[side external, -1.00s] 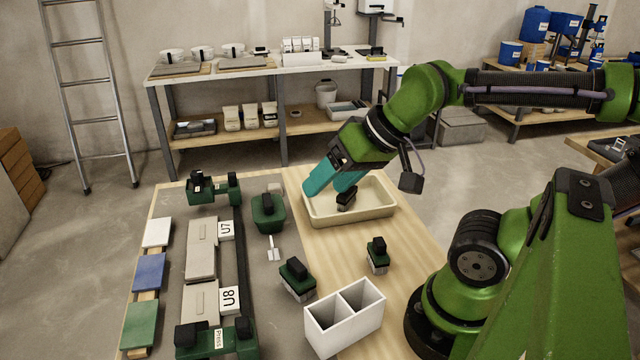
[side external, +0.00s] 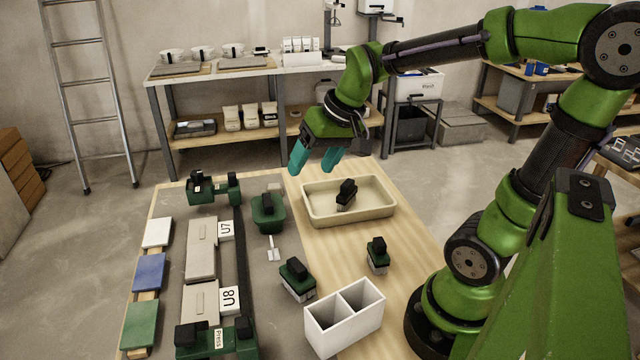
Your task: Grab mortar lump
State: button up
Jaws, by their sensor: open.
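My gripper (side external: 314,170) hangs above the back left edge of the cream tray (side external: 318,215). Its two teal fingers point down, apart, with nothing visible between them. A black-handled tool (side external: 346,194) with a pale lower part stands in the tray, below and to the right of the fingers. I cannot clearly make out a mortar lump. A small pale thing (side external: 274,187) lies behind the green tub (side external: 268,214) with a black handle, but I cannot tell what it is.
Two grey tiles (side external: 201,250) lie left, between green fixtures (side external: 214,188) with black knobs. A small trowel (side external: 273,249), two black-handled blocks (side external: 296,279) (side external: 377,255) and a white two-part box (side external: 345,318) stand nearer. Wood between the tray and box is partly clear.

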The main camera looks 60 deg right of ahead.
jog(key=w+d+f+n+g+y, duration=0.1)
jog(key=w+d+f+n, duration=0.25)
jog(key=w+d, duration=0.45)
jog(key=w+d+f+n+g, duration=0.1)
jog(key=w+d+f+n, duration=0.25)
jog(key=w+d, duration=0.5)
jog(key=n+y, duration=0.1)
jog(key=n, duration=0.5)
send_over(275, 185)
jog(key=s+d, duration=0.2)
notch_tip(275, 185, down, 10)
jog(key=shift+w+r, duration=0.1)
jog(key=shift+a+x, duration=0.2)
jog(key=shift+x, duration=1.15)
jog(key=shift+a+x, duration=0.15)
jog(key=shift+x, duration=1.2)
jog(key=shift+r, duration=0.1)
